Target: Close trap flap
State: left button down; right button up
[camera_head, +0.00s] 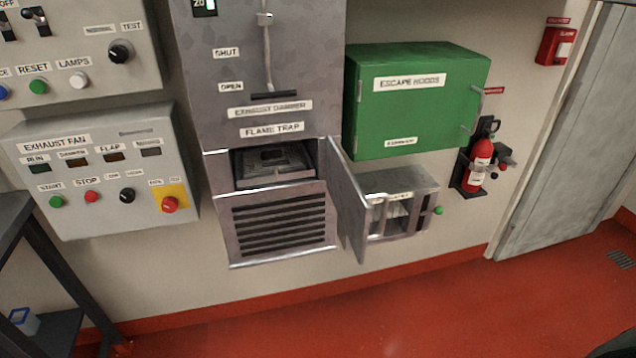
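The flame trap flap (347,205) is a grey metal door hinged at the right side of the flame trap opening (240,160). It stands open, swung out towards me and to the right. Inside the opening, a dark cartridge-like block (275,162) sits in the housing. The label "FLAME TRAP" (272,130) is just above the opening. The flap's far face is hidden. Neither of my grippers shows.
A louvred grille (278,222) is below the opening. A small grey cabinet (400,190) is right of the flap, close behind it. The green escape hoods box (420,100) is above. The exhaust fan panel (100,170) is left. Red floor (400,310) in front is clear.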

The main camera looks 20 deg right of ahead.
aim_at(352, 208)
jog(key=i+l+u, duration=0.1)
jog(key=l+u, duration=0.15)
jog(key=l, duration=0.25)
jog(key=l+u, duration=0.2)
jog(key=l, duration=0.75)
jog(key=i+l, duration=0.1)
jog(key=l, duration=0.3)
